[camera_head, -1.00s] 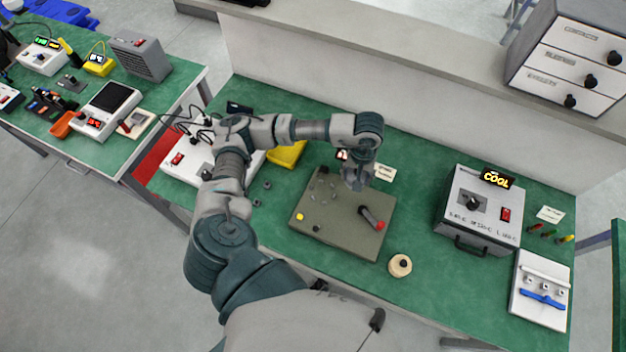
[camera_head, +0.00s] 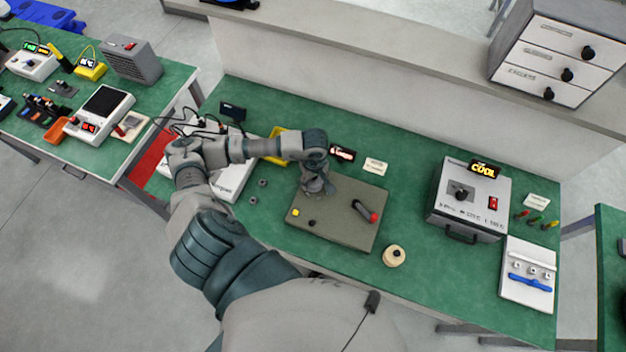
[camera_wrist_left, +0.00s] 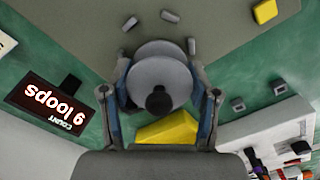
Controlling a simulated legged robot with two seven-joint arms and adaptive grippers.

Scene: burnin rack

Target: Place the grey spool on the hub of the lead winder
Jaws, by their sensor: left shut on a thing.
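The lead winder (camera_head: 340,222) is an olive-grey plate on the green bench, with a red-knobbed crank (camera_head: 365,210), a yellow button and a black knob. My left gripper (camera_head: 318,186) is over its back left part, pointing down. In the left wrist view it is shut on the grey spool (camera_wrist_left: 160,72), a round grey disc with a dark knob (camera_wrist_left: 158,100), between its two fingers. Several short grey pegs (camera_wrist_left: 170,16) stand around the spool on the plate. The hub is hidden beneath the spool and gripper; I cannot tell whether they touch. My right gripper is not in view.
A display reading 9 loops (camera_wrist_left: 46,103) stands behind the winder. A cream spool (camera_head: 394,256) sits at its front right. A yellow object (camera_head: 277,147) and a white device (camera_head: 232,180) are to the left. The COOL box (camera_head: 468,200) stands right, with clear bench between.

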